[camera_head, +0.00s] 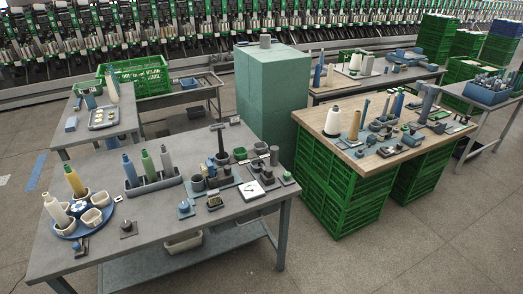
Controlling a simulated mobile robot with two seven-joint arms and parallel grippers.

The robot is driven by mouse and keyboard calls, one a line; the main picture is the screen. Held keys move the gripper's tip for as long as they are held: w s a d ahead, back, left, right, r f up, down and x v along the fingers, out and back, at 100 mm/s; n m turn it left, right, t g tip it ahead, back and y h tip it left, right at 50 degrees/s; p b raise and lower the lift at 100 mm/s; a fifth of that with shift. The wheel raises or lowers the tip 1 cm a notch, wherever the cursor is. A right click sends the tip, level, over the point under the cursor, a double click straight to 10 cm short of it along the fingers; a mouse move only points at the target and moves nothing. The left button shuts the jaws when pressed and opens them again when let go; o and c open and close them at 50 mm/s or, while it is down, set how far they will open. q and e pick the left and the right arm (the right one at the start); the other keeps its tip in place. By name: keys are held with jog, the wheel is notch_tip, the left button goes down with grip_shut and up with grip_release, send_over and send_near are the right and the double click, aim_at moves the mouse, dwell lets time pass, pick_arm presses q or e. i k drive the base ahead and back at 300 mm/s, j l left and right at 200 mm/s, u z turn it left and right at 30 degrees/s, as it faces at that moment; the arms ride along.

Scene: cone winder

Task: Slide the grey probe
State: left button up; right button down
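Neither of my grippers shows in the head view. I cannot tell for certain which part is the grey probe; everything is far off and small. A grey cylinder (274,155) stands close by. A small white-faced plate (251,190) with a dark pointer-like mark lies near the right edge. Small dark devices (215,202) sit toward the front edge. Nothing is seen touching these things.
A blue round tray (66,231) with cups and cones is at the table's left. A rack (153,184) holds several coloured cones. A wooden-topped bench (345,138) on green crates (335,196) stands right, a teal cabinet (272,95) behind. Floor (400,250) at front right is clear.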

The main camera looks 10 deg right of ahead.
aim_at(267, 178)
jog(key=i+j, duration=0.15)
jog(key=i, duration=0.5)
jog(key=i+j, duration=0.15)
jog(key=i, duration=0.45)
